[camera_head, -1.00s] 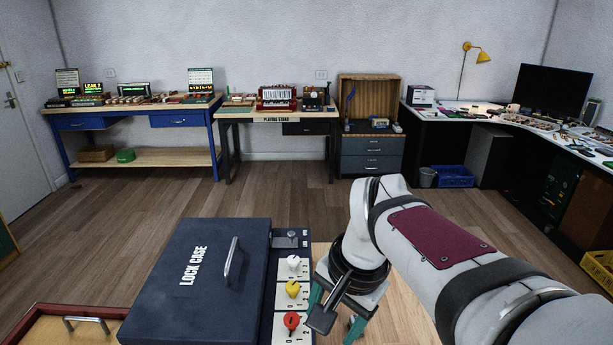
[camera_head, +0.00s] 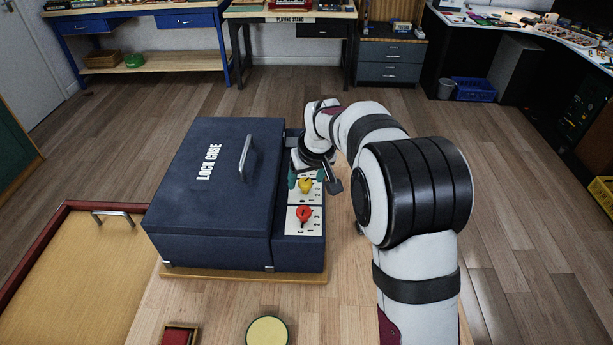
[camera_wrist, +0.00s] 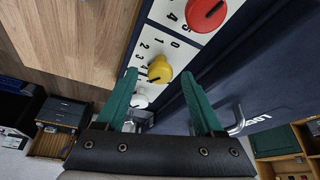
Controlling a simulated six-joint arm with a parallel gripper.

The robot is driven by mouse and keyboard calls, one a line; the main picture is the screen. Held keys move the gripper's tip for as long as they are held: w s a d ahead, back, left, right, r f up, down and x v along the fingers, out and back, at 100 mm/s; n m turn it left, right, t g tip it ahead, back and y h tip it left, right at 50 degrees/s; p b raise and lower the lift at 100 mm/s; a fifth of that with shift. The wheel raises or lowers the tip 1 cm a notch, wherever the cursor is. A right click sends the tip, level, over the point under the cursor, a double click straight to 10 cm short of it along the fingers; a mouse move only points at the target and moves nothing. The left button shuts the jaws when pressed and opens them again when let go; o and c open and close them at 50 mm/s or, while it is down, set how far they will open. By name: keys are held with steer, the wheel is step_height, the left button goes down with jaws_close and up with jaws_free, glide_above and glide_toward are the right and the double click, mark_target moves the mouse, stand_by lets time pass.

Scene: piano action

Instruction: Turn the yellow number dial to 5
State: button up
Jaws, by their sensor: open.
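The yellow dial (camera_head: 305,186) sits on a white numbered plate on the side panel of the dark blue lock case (camera_head: 190,215). In the wrist view the yellow dial (camera_wrist: 160,69) lies between the tips of my gripper's green fingers (camera_wrist: 158,75). The fingers are open, one on each side in the picture; I cannot tell whether they touch it. Digits 0, 1 and 2 show beside it, but its exact setting is unclear. In the head view my gripper (camera_head: 306,178) is at the panel, by the yellow dial.
The red dial (camera_head: 304,215) is nearer the front, beside the yellow one. The white dial (camera_wrist: 139,101) shows beyond it in the wrist view and is hidden in the head view. The case handle (camera_head: 245,158) stands up left of the panel.

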steer(key=shift+f, duration=0.25)
steer(key=shift+c, duration=0.2)
jaws_close()
steer(key=shift+w+n, duration=0.1)
steer(key=shift+n, duration=0.2)
steer(key=n+y, duration=0.1)
steer(key=n, duration=0.2)
steer(key=shift+w+d+g, duration=0.1)
steer(key=shift+g, duration=0.3)
steer(key=shift+n+g+y, duration=0.5)
steer(key=shift+n+y, duration=0.2)
steer(key=shift+n, duration=1.3)
